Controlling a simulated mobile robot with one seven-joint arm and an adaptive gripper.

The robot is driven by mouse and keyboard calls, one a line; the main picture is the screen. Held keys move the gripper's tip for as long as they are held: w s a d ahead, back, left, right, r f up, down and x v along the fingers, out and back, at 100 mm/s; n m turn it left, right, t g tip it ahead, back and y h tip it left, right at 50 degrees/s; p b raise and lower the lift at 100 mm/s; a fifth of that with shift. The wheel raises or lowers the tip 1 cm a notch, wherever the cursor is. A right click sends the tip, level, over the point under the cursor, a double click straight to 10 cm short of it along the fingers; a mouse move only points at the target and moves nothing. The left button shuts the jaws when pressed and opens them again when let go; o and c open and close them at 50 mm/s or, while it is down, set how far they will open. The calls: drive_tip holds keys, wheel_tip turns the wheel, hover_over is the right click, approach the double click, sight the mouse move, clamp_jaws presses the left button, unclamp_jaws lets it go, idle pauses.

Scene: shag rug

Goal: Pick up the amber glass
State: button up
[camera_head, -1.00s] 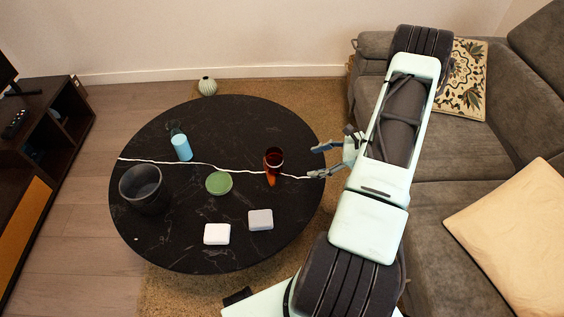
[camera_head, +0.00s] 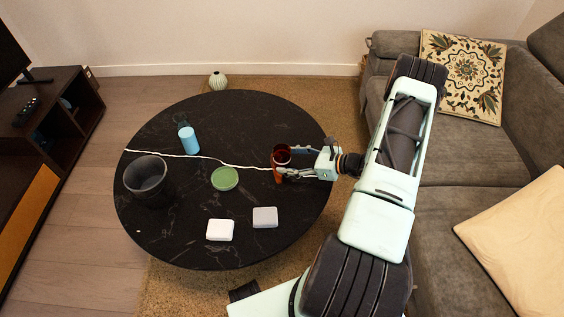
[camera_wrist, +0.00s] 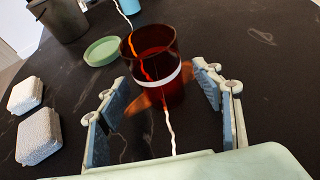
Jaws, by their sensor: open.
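The amber glass (camera_head: 280,153) stands upright near the right side of the round black table (camera_head: 200,250). In the wrist view the amber glass (camera_wrist: 150,62) is ahead, roughly centred between the two fingers. My gripper (camera_head: 283,162) is open and comes at the glass from the right, low over the table. In the wrist view the fingers of my gripper (camera_wrist: 160,95) are spread on either side of the near part of the glass, with gaps showing. The glass appears empty, and the tabletop shows through it.
A green dish (camera_head: 225,178), two pale boxes (camera_head: 220,230) (camera_head: 265,217), a dark bucket (camera_head: 146,182) and a blue cylinder (camera_head: 188,140) stand left of the glass. A grey sofa (camera_head: 450,160) is on the right.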

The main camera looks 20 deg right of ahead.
sight(289, 160)
drive_tip(key=x, duration=0.3)
drive_tip(key=shift+f, duration=0.1)
drive_tip(key=c, duration=1.4)
